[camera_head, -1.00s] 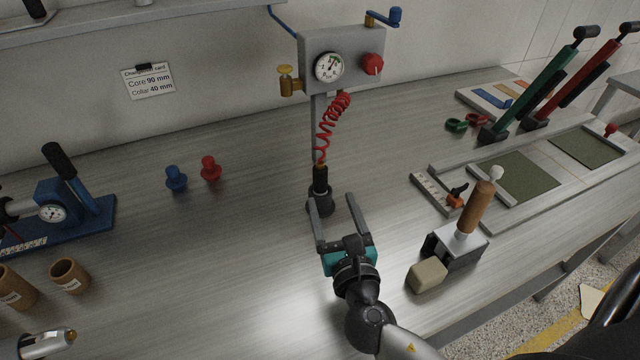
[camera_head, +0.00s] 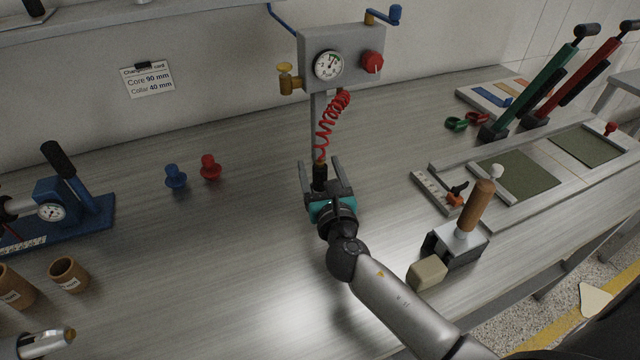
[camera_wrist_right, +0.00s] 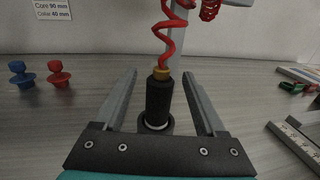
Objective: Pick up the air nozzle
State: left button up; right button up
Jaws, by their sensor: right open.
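The air nozzle (camera_head: 319,174) is a black cylinder with a brass top, standing upright in a dark round holder. A red coiled hose (camera_head: 332,122) runs from its top up to the grey gauge box. My right gripper (camera_head: 319,168) is open, with one finger on each side of the nozzle. In the right wrist view, the nozzle (camera_wrist_right: 159,98) stands between the two spread fingers (camera_wrist_right: 160,85), with a visible gap on each side. The holder's ring (camera_wrist_right: 156,123) shows at its foot.
The grey gauge box (camera_head: 342,57) stands behind on a post. Blue (camera_head: 176,177) and red (camera_head: 210,167) knobbed plugs stand to the left. A wooden-handled tool (camera_head: 474,212) and a beige block (camera_head: 427,273) are at the right.

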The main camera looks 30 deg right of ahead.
grip_shut()
dwell(0.7)
